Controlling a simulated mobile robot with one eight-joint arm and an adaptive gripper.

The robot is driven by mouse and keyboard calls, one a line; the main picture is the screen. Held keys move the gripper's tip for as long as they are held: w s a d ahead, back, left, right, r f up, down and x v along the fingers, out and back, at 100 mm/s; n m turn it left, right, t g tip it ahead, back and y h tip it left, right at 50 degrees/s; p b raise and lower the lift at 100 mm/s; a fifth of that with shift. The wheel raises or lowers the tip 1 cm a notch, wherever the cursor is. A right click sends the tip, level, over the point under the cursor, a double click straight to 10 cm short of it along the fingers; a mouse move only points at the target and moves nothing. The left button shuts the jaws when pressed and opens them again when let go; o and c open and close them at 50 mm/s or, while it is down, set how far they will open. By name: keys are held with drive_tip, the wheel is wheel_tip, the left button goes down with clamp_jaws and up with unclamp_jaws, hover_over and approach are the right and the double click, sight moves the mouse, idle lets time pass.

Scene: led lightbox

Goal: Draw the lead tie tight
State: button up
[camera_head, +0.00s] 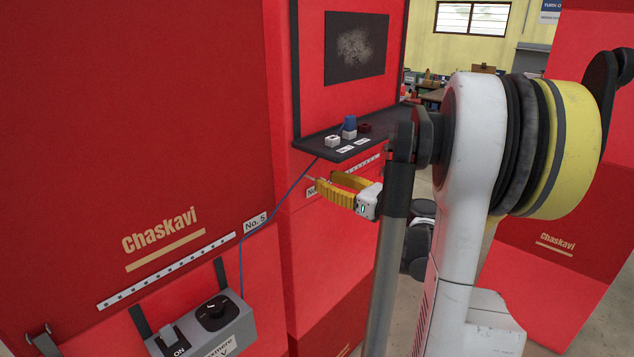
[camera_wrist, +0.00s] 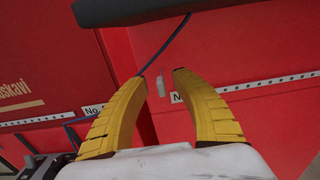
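The dark blue lead (camera_head: 291,198) runs from under the shelf down across the red panel to the grey switch box. In the wrist view the lead (camera_wrist: 167,45) drops from the shelf towards my left fingertip. A small pale tab (camera_wrist: 160,86), perhaps the tie's end, shows between and beyond my fingertips; I cannot tell how it joins the lead. My gripper (camera_head: 326,181) has yellow fingers and is open in front of the panel below the shelf. In the wrist view the fingertips (camera_wrist: 161,76) stand apart with nothing held.
The dark shelf (camera_head: 350,138) with small blocks juts out just above my gripper. The grey switch box (camera_head: 205,325) with a black knob is at lower left. A pale perforated strip (camera_head: 170,270) runs along the panel. Open floor lies at right.

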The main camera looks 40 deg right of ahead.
drive_tip(key=s, duration=0.9)
drive_tip(key=shift+d, duration=0.3)
drive_tip(key=shift+b, duration=0.35)
idle(0.5)
drive_tip(key=w+a+f+n+g+y+b, duration=0.1)
drive_tip(key=w+a+f+n+g, duration=0.2)
drive_tip(key=a, duration=0.4)
drive_tip(key=w+a+f+n+g+y+b, duration=0.1)
drive_tip(key=a+f+n+b, duration=0.15)
drive_tip(key=a+n, duration=0.35)
drive_tip(key=w+a+f+n+g+y, duration=0.1)
drive_tip(key=w+a+f+n+g, duration=0.2)
drive_tip(key=a, duration=0.5)
drive_tip(key=s+a+f+n+g+h+b, duration=0.2)
drive_tip(key=s+a+f+n, duration=0.2)
drive_tip(key=n, duration=0.7)
drive_tip(key=s+a+f+n+g+h+b, duration=0.1)
drive_tip(key=s+a+f+n+h+b, duration=0.1)
drive_tip(key=s+a+f+n, duration=0.3)
drive_tip(key=s+a+n+b, duration=0.1)
drive_tip(key=s+a+n, duration=0.2)
drive_tip(key=a+n, duration=0.2)
drive_tip(key=shift+s+a+f+n+g, duration=0.3)
drive_tip(key=shift+s+n+g, duration=0.1)
drive_tip(key=shift+n, duration=0.7)
